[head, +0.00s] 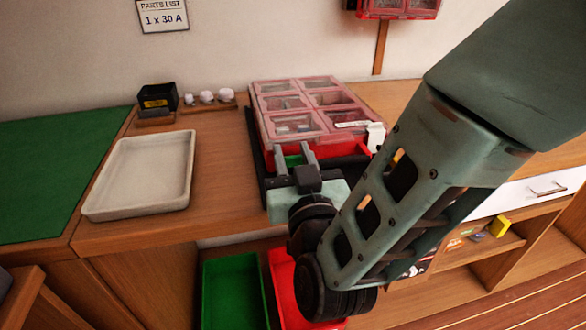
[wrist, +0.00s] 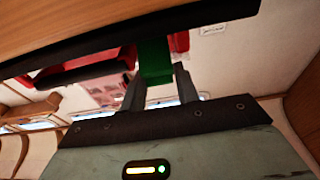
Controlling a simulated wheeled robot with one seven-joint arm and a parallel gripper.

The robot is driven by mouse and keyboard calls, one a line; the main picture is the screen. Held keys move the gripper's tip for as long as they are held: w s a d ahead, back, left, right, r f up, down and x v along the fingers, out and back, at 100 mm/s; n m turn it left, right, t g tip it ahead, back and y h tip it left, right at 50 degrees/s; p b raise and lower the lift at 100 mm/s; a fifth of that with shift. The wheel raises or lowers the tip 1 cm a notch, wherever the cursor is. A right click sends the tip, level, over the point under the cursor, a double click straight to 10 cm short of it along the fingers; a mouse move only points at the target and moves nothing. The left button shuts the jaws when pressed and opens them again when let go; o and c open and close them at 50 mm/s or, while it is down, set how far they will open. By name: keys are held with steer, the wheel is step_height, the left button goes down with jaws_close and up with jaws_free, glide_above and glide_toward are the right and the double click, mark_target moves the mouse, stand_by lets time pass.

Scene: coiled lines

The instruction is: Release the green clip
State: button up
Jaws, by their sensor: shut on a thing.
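The green clip (head: 293,160) is at the front of a red organiser case (head: 345,148) with clear lids over several compartments. My gripper (head: 294,151) reaches the case's front side, its two fingers on either side of the clip. In the wrist view the clip (wrist: 154,60) is a green block between the fingers of my gripper (wrist: 158,80), which is shut on it. The case's lid looks down. A white clip (head: 376,137) shows at the right of the case front. The fingers partly hide the green clip.
A pale empty tray (head: 143,175) lies on the wooden counter to the left. A small black box (head: 157,97) and several white items (head: 207,97) stand behind it. Green (head: 234,290) and red (head: 290,290) bins sit below the counter. My arm hides the right side.

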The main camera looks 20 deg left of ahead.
stand_by(0.3)
steer(key=o, duration=1)
steer(key=shift+p+v, duration=0.45)
steer(key=shift+v, duration=8.25)
steer(key=shift+f, duration=0.15)
